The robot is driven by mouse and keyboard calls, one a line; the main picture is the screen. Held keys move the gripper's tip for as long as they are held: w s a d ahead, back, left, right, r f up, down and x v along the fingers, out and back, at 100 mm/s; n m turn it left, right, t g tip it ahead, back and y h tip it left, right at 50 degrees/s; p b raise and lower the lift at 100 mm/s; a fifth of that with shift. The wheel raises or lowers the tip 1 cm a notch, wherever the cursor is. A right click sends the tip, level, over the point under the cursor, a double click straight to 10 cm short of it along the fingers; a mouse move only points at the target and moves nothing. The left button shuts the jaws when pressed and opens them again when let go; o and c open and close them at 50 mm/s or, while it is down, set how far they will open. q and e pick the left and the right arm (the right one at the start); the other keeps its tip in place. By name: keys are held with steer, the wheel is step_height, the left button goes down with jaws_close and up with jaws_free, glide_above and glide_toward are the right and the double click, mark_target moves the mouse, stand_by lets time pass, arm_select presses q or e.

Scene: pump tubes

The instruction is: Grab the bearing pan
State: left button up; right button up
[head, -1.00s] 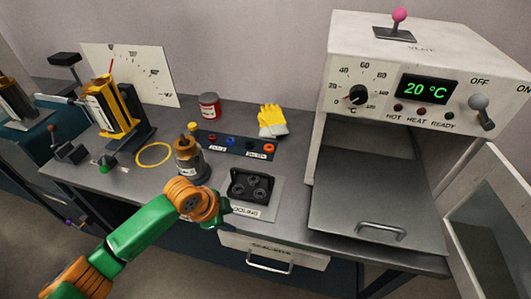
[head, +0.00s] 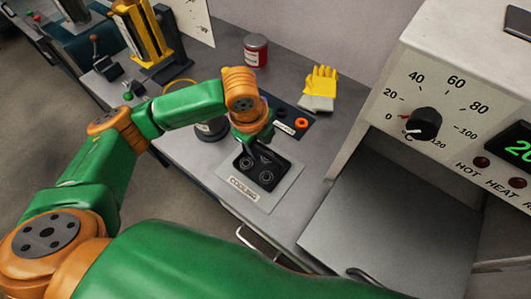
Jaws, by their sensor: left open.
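The bearing pan (head: 279,172) is a small black tray with dark ring-shaped bearings in it. It sits on the light plate labelled COOLING (head: 243,195) on the bench. My left gripper (head: 259,155) comes down over the far left part of the pan and hides some of it and some of the bearings. It is open. I cannot tell whether its fingers touch the pan. My right gripper is out of view.
The white oven with its dial (head: 424,123) stands at the right, with a bare grey surface (head: 385,235) below it. Yellow gloves (head: 320,82), a red can (head: 256,50) and a dark strip with coloured rings (head: 292,112) lie behind the pan.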

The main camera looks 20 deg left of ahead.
mark_target(262, 154)
arm_select(q)
steer(key=f, duration=0.5)
steer(key=shift+d+f, duration=0.25)
steer(key=shift+f, duration=0.05)
steer(key=shift+w+f, duration=0.25)
steer(key=shift+r, duration=0.1)
jaws_close()
stand_by(0.7)
